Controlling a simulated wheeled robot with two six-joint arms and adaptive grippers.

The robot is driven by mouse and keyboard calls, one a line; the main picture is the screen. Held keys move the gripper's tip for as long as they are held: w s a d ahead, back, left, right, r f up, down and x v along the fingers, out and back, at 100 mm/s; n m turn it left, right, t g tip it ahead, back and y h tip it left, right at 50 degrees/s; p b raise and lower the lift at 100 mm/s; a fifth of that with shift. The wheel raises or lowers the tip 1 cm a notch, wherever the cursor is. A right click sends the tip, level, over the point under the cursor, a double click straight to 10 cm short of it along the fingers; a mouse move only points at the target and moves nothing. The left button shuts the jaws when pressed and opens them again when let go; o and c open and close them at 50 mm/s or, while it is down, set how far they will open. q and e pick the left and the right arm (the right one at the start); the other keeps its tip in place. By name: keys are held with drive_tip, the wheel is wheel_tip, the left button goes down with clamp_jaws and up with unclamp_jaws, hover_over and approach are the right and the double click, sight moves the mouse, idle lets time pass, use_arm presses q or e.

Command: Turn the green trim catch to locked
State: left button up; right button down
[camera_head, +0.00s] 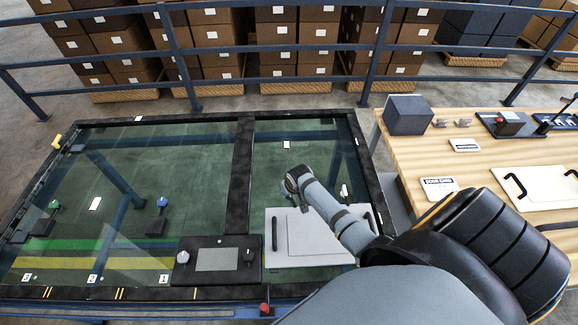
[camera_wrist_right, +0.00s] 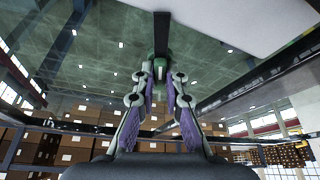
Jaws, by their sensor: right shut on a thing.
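My right gripper (camera_head: 298,180) reaches over the right glass pane of the dark-framed panel, near the top edge of a light grey plate. In the right wrist view its two fingers (camera_wrist_right: 160,78) are closed around a small green piece (camera_wrist_right: 160,48) below a dark bar, which looks like the green trim catch. The gripper covers this catch in the head view, and its turn position cannot be read. Another small green-topped lever (camera_head: 54,205) stands at the panel's left side. My left gripper is not in view.
A blue-topped lever (camera_head: 161,203) and a white-topped one (camera_head: 344,190) stand on the panel. A dark control box (camera_head: 218,260) is at its front edge. A wooden bench (camera_head: 480,185) with a grey box is at the right. A blue railing (camera_head: 290,48) and stacked cartons stand behind.

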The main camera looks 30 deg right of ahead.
drive_tip(key=shift+m+g+h+p, duration=0.4)
drive_tip(key=shift+m+h+p, duration=0.45)
drive_tip(key=shift+m, duration=1.15)
drive_tip(key=c, duration=1.4)
unclamp_jaws()
drive_tip(key=v, duration=1.2)
